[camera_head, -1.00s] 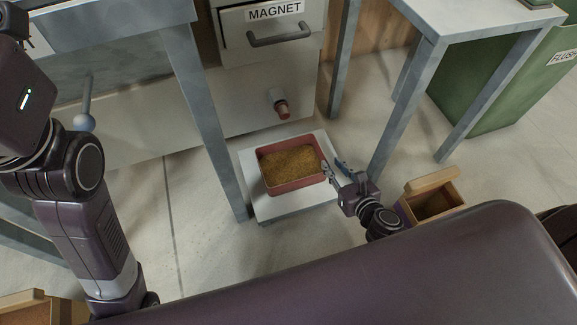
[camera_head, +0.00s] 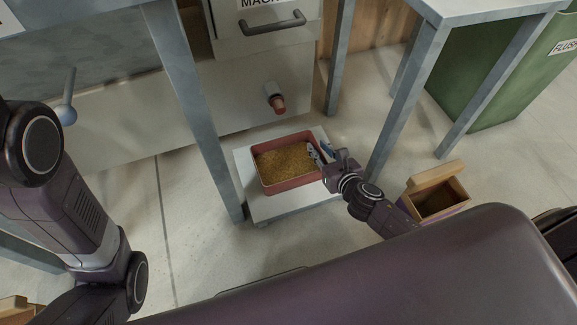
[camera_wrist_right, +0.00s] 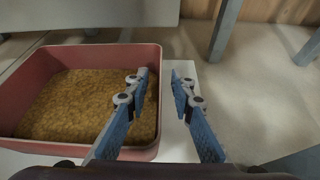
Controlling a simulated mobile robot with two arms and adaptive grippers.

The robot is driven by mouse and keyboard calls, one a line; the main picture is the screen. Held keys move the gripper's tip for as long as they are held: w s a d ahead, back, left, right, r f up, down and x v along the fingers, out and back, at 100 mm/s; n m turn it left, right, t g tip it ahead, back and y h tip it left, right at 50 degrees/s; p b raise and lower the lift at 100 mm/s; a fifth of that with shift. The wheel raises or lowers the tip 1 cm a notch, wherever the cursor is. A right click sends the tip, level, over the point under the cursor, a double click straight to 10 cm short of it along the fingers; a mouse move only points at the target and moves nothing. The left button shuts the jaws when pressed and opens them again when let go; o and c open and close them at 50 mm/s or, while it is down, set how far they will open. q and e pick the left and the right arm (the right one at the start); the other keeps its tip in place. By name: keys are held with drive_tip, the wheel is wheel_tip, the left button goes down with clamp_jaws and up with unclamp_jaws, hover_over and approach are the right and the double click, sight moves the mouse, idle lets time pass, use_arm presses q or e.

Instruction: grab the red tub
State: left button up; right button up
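The red tub (camera_head: 292,184) holds golden-brown grain and sits on a low white platform (camera_head: 262,208) under the machine. In the right wrist view the tub (camera_wrist_right: 95,52) fills the left side. My right gripper (camera_head: 320,150) is at the tub's right side. In the right wrist view its blue fingers (camera_wrist_right: 160,88) are apart, with the tub's right wall near the left finger and the right finger outside over the platform. I cannot tell whether the left finger touches the tub. My left gripper is out of view; only my left arm shows.
A spout (camera_head: 275,98) sticks out of the machine above the tub. Grey table legs (camera_head: 408,100) stand on both sides of the platform. An open wooden box (camera_head: 436,194) is at the right, and a green bin (camera_head: 490,75) stands behind it.

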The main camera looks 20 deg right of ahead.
clamp_jaws()
drive_tip(key=shift+r, duration=0.15)
idle(0.4)
